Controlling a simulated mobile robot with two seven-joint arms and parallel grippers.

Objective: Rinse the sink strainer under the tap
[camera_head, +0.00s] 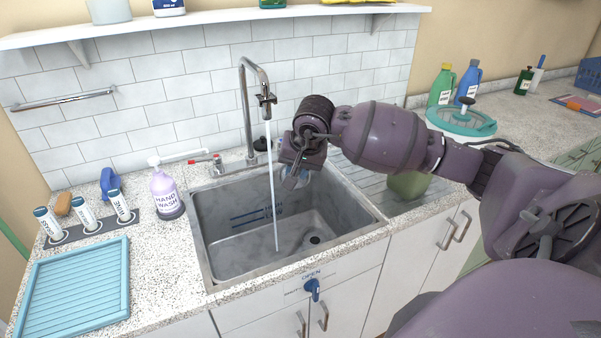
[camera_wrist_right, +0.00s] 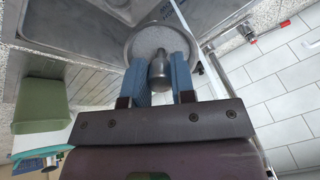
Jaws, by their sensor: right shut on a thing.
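My right gripper (camera_head: 294,176) hangs over the back right part of the sink (camera_head: 212,262). In the right wrist view its blue fingers (camera_wrist_right: 160,70) are shut on the dark knob of the sink strainer, a round grey disc (camera_wrist_right: 146,40) beyond the fingertips. In the head view the strainer is mostly hidden and hard to make out. The tap (camera_head: 247,105) is running. Its thin water stream (camera_head: 271,185) falls into the basin just left of my gripper; contact with the strainer cannot be told. My left gripper is not in view.
A hand wash bottle (camera_head: 165,192) stands left of the sink, near a red-tipped lever (camera_head: 216,164). A green container (camera_head: 409,184) stands on the draining area at right. A blue tray (camera_head: 75,287) lies at front left. The basin's open middle is clear.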

